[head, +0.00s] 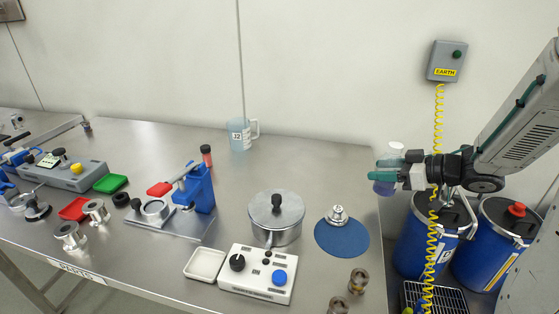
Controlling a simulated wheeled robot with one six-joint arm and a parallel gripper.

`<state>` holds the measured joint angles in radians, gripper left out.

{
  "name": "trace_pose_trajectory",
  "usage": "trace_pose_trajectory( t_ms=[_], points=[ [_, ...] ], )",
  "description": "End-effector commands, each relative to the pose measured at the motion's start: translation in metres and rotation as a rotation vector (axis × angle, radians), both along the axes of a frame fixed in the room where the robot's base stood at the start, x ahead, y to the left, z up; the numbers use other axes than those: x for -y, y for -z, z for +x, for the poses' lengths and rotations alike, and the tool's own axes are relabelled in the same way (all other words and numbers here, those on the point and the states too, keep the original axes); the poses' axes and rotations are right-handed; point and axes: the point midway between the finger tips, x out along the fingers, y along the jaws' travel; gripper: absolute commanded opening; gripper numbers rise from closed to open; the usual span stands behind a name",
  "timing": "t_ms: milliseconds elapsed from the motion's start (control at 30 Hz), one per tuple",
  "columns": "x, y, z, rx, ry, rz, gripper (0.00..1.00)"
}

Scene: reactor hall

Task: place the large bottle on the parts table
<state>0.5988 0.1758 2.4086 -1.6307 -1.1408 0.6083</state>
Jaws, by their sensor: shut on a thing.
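My gripper (386,176) is at the right, just past the right edge of the parts table (310,160). It is shut on a bottle with a pale top (395,148) and a bluish-purple lower part (384,189), which I take to be the large bottle. The bottle looks close to upright. The fingers hide its middle. The parts table is a steel bench with a "PARTS" label on its front edge.
A blue round mat (341,238) with a small metal piece, a lidded pot (276,216) and a white control box (257,273) stand near the table's right end. A jug (240,135) stands at the back. The back right is bare. Blue drums (498,245) stand on the right.

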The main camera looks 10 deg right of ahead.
Motion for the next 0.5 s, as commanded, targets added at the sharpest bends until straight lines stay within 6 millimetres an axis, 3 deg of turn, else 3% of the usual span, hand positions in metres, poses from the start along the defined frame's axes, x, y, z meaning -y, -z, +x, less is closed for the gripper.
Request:
trace_pose_trajectory(
  t_ms=[167,500],
  points=[
    [-0.028,0.003,0.019,-0.001,-0.013,0.001,0.23],
    [-0.097,0.012,0.079,-0.001,-0.012,0.0,0.23]
  ],
)
